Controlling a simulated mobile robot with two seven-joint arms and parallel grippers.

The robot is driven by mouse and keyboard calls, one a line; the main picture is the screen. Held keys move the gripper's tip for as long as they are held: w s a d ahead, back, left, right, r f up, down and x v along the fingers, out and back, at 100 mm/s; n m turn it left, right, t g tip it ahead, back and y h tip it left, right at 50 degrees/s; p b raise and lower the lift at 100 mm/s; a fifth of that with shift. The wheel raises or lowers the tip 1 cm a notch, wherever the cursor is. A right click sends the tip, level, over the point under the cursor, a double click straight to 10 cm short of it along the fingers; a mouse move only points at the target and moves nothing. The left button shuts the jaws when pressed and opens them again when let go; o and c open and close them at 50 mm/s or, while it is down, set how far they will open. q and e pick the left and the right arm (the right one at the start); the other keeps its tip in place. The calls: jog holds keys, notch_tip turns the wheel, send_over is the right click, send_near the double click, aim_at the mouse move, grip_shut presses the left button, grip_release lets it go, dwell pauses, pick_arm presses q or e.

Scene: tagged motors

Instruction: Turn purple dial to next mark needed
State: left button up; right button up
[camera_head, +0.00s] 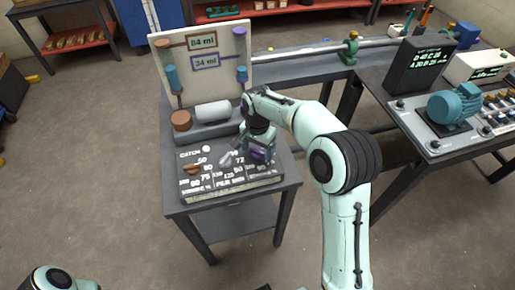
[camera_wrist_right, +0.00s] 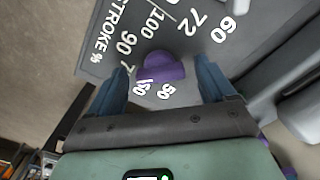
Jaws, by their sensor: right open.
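The purple dial (camera_wrist_right: 163,68) sits on a dark panel, with white numbers around it including 60, 72, 100, 90 and 50. The lettering "STROKE %" is beside it. My right gripper (camera_wrist_right: 160,72) is open, with one blue finger on each side of the dial; I cannot tell whether either finger touches it. In the head view the dial (camera_head: 259,155) is partly hidden by my right gripper (camera_head: 248,150). A brown dial (camera_head: 192,168) is on the same panel (camera_head: 220,190), to the left. My left gripper is out of view.
An upright board (camera_head: 204,80) behind the panel shows "84 ml" (camera_head: 202,42) and "34 ml" (camera_head: 205,61). A pale cylinder (camera_head: 212,111) lies below it. A teal motor (camera_head: 455,104) stands on the right-hand bench. Open floor (camera_head: 90,150) lies to the left.

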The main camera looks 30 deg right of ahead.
jog(key=c, duration=1.1)
jog(key=shift+o, duration=0.2)
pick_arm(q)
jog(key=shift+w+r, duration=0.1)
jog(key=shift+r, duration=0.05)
pick_arm(e)
jog(key=shift+n, duration=0.3)
jog(key=n+p, duration=0.1)
jog(key=n, duration=0.2)
jog(key=shift+r+n, duration=0.1)
jog(key=shift+n, duration=0.2)
jog(key=n+p, duration=0.1)
jog(key=n, duration=0.3)
jog(key=n+p, duration=0.1)
jog(key=n, duration=0.4)
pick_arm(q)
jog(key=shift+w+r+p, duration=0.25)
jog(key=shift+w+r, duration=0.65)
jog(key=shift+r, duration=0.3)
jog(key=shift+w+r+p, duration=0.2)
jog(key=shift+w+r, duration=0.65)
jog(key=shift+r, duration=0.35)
pick_arm(e)
jog(key=shift+n, duration=2.3)
